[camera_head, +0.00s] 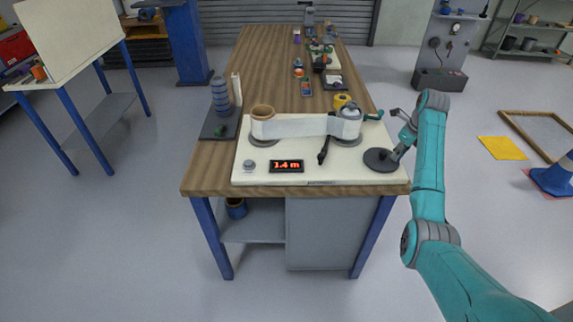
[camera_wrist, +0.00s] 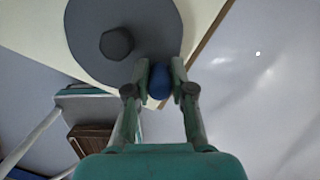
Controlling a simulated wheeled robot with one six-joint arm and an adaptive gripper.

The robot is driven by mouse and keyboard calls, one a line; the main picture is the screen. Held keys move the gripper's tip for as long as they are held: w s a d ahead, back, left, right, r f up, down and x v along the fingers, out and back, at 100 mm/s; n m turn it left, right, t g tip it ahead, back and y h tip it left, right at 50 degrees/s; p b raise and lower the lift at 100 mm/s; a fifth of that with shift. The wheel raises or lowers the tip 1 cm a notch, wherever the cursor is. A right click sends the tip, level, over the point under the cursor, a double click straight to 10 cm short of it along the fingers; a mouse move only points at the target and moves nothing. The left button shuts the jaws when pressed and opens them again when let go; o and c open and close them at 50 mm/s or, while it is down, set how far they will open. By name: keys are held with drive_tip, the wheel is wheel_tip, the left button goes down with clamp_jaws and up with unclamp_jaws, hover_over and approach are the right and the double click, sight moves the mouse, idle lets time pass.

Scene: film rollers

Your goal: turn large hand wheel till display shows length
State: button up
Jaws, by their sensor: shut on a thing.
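The large hand wheel (camera_head: 374,158) is a flat dark grey disc at the right front of the cream machine board (camera_head: 220,176). In the wrist view the disc (camera_wrist: 90,28) shows its round hub (camera_wrist: 117,43). My gripper (camera_wrist: 160,70) is shut on the wheel's blue knob (camera_wrist: 159,83), one finger on each side. In the head view the knob is hidden by my gripper (camera_head: 398,151). The display (camera_head: 286,166) has red digits that seem to read 1.4 m. The target length is not given in view.
A white film (camera_head: 292,126) runs between a tan roll (camera_head: 262,111) at left and another roller (camera_head: 350,113) at right. A small grey knob (camera_head: 249,166) is left of the display; a black lever (camera_head: 323,152) is right of it. Several items stand farther back on the wooden table (camera_head: 262,62).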

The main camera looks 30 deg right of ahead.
drive_tip(key=shift+w+d, duration=0.6)
drive_tip(key=shift+w, duration=0.4)
drive_tip(key=shift+w+d+r, duration=0.1)
drive_tip(key=shift+w+d, duration=0.1)
drive_tip(key=shift+w, duration=0.1)
drive_tip(key=o, duration=1.7)
drive_tip(key=shift+a, duration=0.15)
wheel_tip(320, 180, up, 7)
drive_tip(key=shift+f, duration=0.1)
